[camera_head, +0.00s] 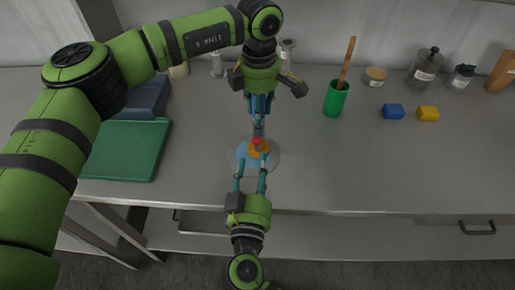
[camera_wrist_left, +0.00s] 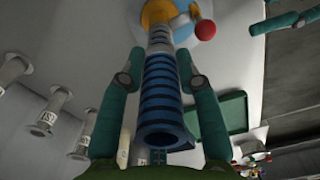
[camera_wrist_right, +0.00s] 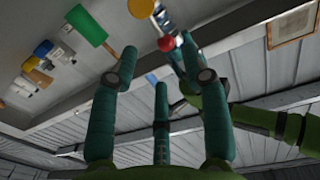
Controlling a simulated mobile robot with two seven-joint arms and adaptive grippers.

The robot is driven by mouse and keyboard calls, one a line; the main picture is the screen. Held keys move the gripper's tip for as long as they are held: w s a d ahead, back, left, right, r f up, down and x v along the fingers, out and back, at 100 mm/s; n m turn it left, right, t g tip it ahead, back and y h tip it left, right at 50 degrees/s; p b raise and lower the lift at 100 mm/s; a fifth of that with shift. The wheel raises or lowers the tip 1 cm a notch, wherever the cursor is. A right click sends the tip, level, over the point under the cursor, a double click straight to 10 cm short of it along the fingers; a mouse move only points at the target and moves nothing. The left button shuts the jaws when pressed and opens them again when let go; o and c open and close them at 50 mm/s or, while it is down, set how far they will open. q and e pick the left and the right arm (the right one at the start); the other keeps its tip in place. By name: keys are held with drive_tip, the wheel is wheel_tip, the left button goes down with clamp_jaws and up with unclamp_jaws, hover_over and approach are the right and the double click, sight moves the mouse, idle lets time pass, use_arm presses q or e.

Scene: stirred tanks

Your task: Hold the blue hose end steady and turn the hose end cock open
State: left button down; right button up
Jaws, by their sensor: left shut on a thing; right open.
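The blue hose end (camera_wrist_left: 160,95) is ribbed, with a pale fitting at its far end, in the left wrist view. My left gripper (camera_head: 258,118) is shut on the hose end, a finger on each side. The hose end cock (camera_wrist_left: 183,22) has a red ball (camera_wrist_left: 205,30) on its handle, beside an orange disc (camera_wrist_left: 158,12). In the head view the red ball (camera_head: 257,141) lies between both grippers. My right gripper (camera_head: 250,178) is open, its fingers pointing at the cock from the front. In the right wrist view the red ball (camera_wrist_right: 166,44) shows between its fingertips, apparently not gripped.
A pale blue round base (camera_head: 272,164) lies under the cock on the grey bench (camera_head: 330,165). A green tray (camera_head: 122,150) is at left. A green cup (camera_head: 335,100) with a wooden stick, a blue block (camera_head: 392,111) and a yellow block (camera_head: 428,113) stand right. Bottles line the back.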

drive_tip(key=s, duration=0.4)
drive_tip(key=shift+s+a, duration=0.1)
drive_tip(key=shift+s, duration=0.1)
idle(0.3)
use_arm(q)
drive_tip(key=c, duration=0.8)
unclamp_jaws()
